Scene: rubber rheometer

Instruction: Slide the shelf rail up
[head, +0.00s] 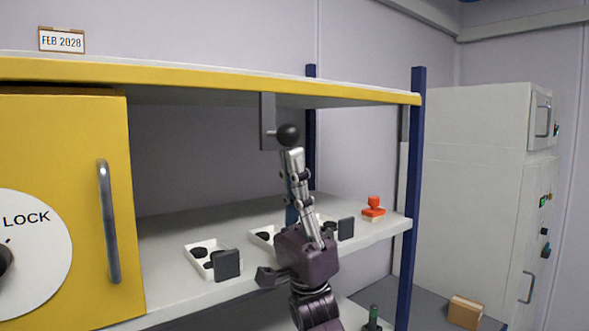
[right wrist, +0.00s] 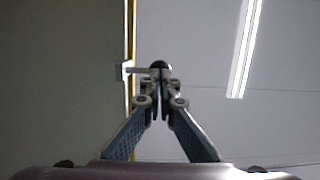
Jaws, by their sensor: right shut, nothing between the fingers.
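The shelf rail (head: 267,115) is a grey upright plate below the yellow front edge of the upper shelf. A black ball knob (head: 288,134) sticks out from it on a short stem. My right gripper (head: 292,155) points up with its fingers shut and empty, tips just below the knob. In the right wrist view the knob (right wrist: 160,65) shows right beyond the closed fingertips (right wrist: 161,84), with the stem running left to the rail; I cannot tell if they touch. My left gripper is not in view.
The upper shelf (head: 200,76) is above the knob. The lower shelf (head: 165,275) holds white trays with black pieces (head: 207,258) and a red stamp-like object (head: 374,205). A yellow cabinet door (head: 75,145) is at left. A blue post (head: 411,180) stands at right.

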